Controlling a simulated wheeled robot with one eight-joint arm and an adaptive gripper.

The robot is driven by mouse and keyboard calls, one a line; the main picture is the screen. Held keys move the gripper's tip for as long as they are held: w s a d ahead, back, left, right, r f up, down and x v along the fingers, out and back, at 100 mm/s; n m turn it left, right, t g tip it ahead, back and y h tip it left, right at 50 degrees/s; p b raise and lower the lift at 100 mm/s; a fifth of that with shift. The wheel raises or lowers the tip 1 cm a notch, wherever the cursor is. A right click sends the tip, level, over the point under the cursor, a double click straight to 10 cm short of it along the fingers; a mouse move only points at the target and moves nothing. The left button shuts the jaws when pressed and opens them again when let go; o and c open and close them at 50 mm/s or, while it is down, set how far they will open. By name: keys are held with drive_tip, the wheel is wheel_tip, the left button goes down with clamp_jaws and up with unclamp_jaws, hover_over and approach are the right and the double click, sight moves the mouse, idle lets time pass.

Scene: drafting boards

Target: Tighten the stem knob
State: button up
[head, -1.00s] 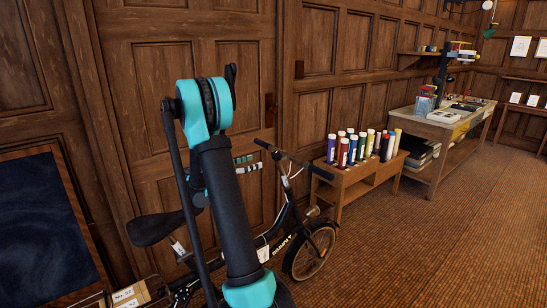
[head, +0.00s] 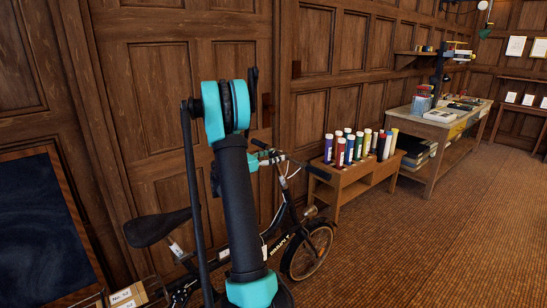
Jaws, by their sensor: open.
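A black folding bicycle (head: 303,240) stands against the panelled wall, partly hidden behind my arm. Its handlebar (head: 305,167) and stem (head: 289,190) show to the right of the arm. The stem knob is too small and too covered to make out. My gripper (head: 266,158) is small in the picture, just right of the upper arm link, close to the left part of the handlebar. It is open, with nothing seen in it. I cannot tell whether it touches the bicycle.
A low wooden bench (head: 350,181) with several coloured tubes (head: 349,150) stands right of the bicycle. A worktable (head: 424,128) with books is farther right. A dark board (head: 40,232) is at the left. The carpet (head: 440,240) at the right is clear.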

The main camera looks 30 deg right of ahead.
drive_tip(key=c, duration=1.2)
drive_tip(key=m+g, duration=0.3)
drive_tip(key=g, duration=0.1)
drive_tip(key=shift+w+m+y, duration=0.1)
drive_tip(key=shift+m+y, duration=0.2)
drive_tip(key=shift+m, duration=0.1)
drive_tip(key=shift+m+g+y, duration=0.5)
drive_tip(key=shift+m+g, duration=0.6)
drive_tip(key=shift+g, duration=0.2)
drive_tip(key=o, duration=1.2)
drive_tip(key=shift+a, duration=0.15)
drive_tip(key=v, duration=1.1)
drive_tip(key=shift+a, duration=0.4)
